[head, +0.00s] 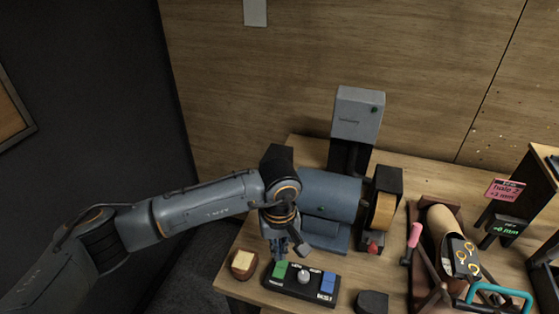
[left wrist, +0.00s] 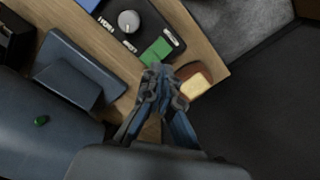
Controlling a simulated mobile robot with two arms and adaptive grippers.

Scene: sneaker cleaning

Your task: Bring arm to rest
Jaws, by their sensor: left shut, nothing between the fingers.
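My left gripper (head: 291,249) hangs pointing down over the front of the wooden bench, just above the back left part of a black control box. In the left wrist view the left gripper (left wrist: 163,82) has its fingertips together with nothing between them. The control box (head: 302,280) has a green button, a round grey knob and a blue button; it also shows in the left wrist view (left wrist: 146,32). Whether the fingertips touch the box is hard to tell. My right gripper is not in either view.
A blue-grey machine (head: 330,195) with a sanding wheel (head: 383,211) stands behind the gripper. A small round wooden dish (head: 243,264) with a pale block sits left of the box. A cradle holding a shoe form (head: 440,235) and a pink-handled tool (head: 413,238) lie to the right.

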